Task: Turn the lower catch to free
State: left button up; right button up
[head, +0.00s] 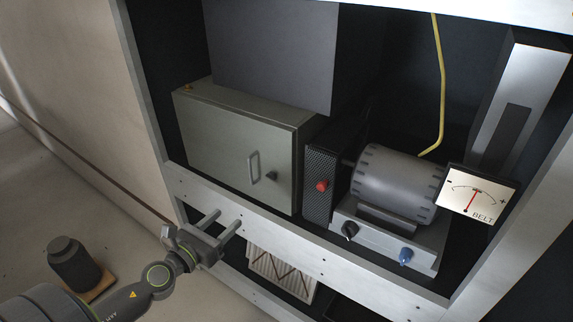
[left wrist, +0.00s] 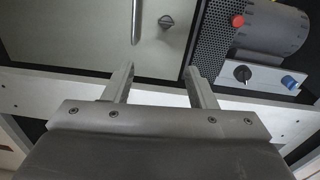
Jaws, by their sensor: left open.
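The grey-green cabinet (head: 225,140) stands on the rack shelf with its door shut. A small dark catch (head: 272,176) sits low on the right side of the door, beside a pale bar handle (head: 254,168). My left gripper (head: 229,219) is open and empty, in front of the shelf's front rail and below the door. Its two fingers (left wrist: 158,75) point towards the cabinet, apart from the catch. My right gripper is not in view.
Right of the cabinet are a perforated panel with a red button (head: 321,185), a grey motor (head: 395,182), black (head: 349,230) and blue (head: 405,256) knobs and a BELT meter (head: 477,195). A pale front rail (head: 290,243) crosses below. A yellow cable (head: 441,90) hangs behind.

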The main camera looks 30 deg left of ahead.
pick_arm(q)
jog(key=r, duration=0.1)
jog(key=p, duration=0.3)
send_near(270, 178)
jog(key=shift+m, duration=0.4)
jog(key=w, duration=0.7)
jog(key=shift+w+d+f, duration=0.15)
jog(key=shift+w+f, duration=0.05)
jog(key=shift+w, duration=0.7)
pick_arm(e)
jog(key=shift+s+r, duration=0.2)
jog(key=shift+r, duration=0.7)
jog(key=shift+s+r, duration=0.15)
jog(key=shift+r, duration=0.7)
pick_arm(q)
jog(key=shift+c, duration=0.3)
jog(key=c, duration=0.9)
